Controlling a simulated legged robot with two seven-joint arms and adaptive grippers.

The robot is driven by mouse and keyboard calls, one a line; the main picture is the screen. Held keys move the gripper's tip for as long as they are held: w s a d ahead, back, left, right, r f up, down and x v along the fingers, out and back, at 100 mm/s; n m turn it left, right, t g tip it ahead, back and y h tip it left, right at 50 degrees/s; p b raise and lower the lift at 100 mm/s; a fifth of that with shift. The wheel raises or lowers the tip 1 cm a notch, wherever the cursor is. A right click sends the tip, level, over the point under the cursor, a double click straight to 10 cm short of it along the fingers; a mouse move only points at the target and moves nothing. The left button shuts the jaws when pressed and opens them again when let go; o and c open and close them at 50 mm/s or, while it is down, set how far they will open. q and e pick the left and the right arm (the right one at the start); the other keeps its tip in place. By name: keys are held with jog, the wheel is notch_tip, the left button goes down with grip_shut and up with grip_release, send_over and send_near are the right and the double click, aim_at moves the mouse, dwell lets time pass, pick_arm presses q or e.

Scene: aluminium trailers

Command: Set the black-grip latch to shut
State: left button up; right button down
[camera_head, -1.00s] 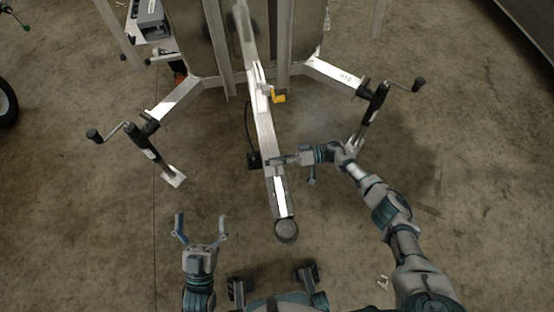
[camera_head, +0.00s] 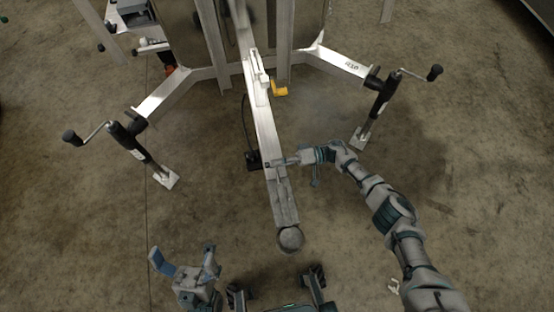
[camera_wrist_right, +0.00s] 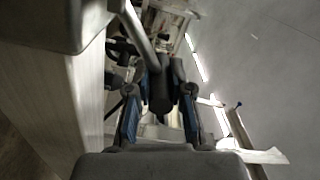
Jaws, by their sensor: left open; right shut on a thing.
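The black grip (camera_wrist_right: 160,92) of the latch stands between the two blue-padded fingers in the right wrist view, at the end of a grey metal lever (camera_wrist_right: 136,30). My right gripper (camera_wrist_right: 160,112) is shut on this grip. In the head view my right gripper (camera_head: 282,162) reaches from the right to the side of the aluminium trailer tongue (camera_head: 266,130); the grip is too small or hidden there to make out. My left gripper (camera_head: 185,260) is open and empty, low in the head view, left of the tongue's round coupler end (camera_head: 291,239).
A left crank jack (camera_head: 140,148) and a right crank jack (camera_head: 379,105) stand on either side of the tongue. A yellow part (camera_head: 279,90) sits on the tongue's right side. A black block (camera_head: 253,160) sits at its left. Bare floor lies between tongue and jacks.

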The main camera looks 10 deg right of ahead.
jog(key=shift+s+f, duration=0.2)
jog(key=shift+f, duration=0.4)
jog(key=c, duration=1.2)
grip_release()
jog(key=shift+o, duration=1)
jog(key=shift+w+a, duration=0.1)
jog(key=shift+w, duration=0.05)
jog(key=shift+r, duration=0.2)
jog(key=shift+w+d, duration=0.1)
jog(key=shift+d, duration=0.25)
jog(key=d, duration=0.7)
jog(key=shift+f, duration=0.15)
